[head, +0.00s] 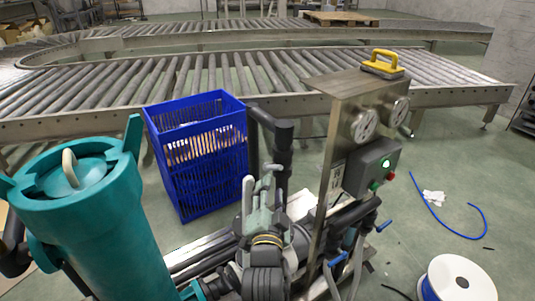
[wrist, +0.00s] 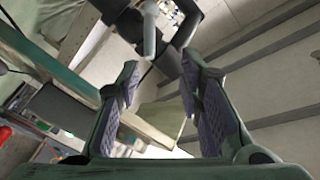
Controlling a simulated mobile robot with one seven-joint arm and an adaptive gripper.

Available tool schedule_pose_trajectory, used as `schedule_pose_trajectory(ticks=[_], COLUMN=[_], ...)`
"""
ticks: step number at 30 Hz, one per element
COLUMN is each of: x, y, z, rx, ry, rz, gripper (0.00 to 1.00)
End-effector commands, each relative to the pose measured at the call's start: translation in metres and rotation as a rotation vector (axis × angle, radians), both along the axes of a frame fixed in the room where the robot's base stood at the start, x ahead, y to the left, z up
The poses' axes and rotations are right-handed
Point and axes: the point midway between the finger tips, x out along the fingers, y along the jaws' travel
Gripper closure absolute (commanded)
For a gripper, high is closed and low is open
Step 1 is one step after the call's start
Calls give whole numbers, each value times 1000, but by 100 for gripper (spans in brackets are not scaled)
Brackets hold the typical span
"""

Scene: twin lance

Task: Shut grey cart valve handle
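My gripper (head: 262,182) is in the lower middle of the head view, beside the black pipe (head: 272,130) of the cart. In the wrist view my gripper (wrist: 160,65) is open, with its two padded fingers wide apart and nothing between the pads. A light grey handle (wrist: 150,32) shows just beyond the fingertips, near the top centre of the wrist view, beside dark pipework (wrist: 180,38). The handle's end lies close to the gap between the tips. I cannot tell whether it touches a finger.
A teal filter housing (head: 85,215) stands at left and a blue crate (head: 195,155) behind. A steel panel (head: 340,130) with gauges and a control box (head: 372,168) rises at right. Blue-handled valves (head: 338,259) sit low. A roller conveyor (head: 240,72) crosses behind.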

Motion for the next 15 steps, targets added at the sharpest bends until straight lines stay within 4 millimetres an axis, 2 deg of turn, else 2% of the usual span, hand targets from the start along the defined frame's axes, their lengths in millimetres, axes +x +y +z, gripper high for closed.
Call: schedule_pose_trajectory(ticks=[4, 15], x=[0, 22], y=[-12, -13], z=[-10, -16], rx=[9, 12], ry=[26, 20], rz=[-28, -28], gripper=[66, 66])
